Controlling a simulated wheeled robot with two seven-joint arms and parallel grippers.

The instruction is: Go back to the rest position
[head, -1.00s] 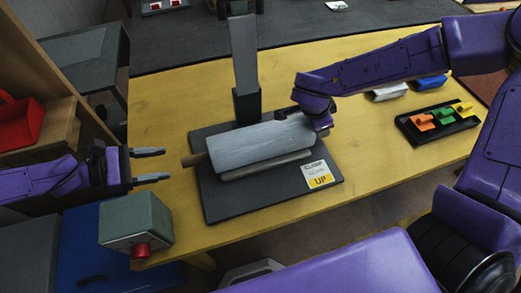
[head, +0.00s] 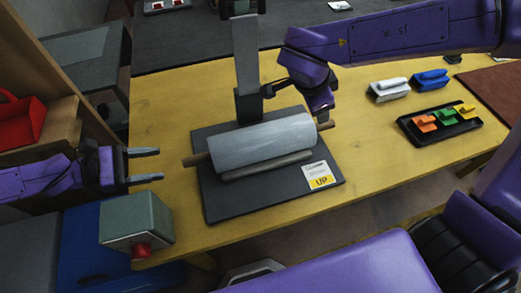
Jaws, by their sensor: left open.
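My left gripper (head: 145,166) is at the left, over the table's left edge, with its two fingers apart and nothing between them. My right gripper (head: 292,96) is above the back right part of the dark stand, behind the grey roller (head: 262,146). Its fingers are partly hidden by its own wrist, and whether they are open cannot be told. The roller lies on the dark base plate (head: 225,206), with a wooden handle showing at each end. A card marked "UP" (head: 319,177) lies on the plate's right front.
The yellow table (head: 390,165) is clear in front and right of the plate. A black tray (head: 427,138) holds orange, green and yellow pieces. White (head: 388,90) and blue (head: 430,79) blocks stand behind it. A grey box with a red knob (head: 136,222) stands at the front left corner.

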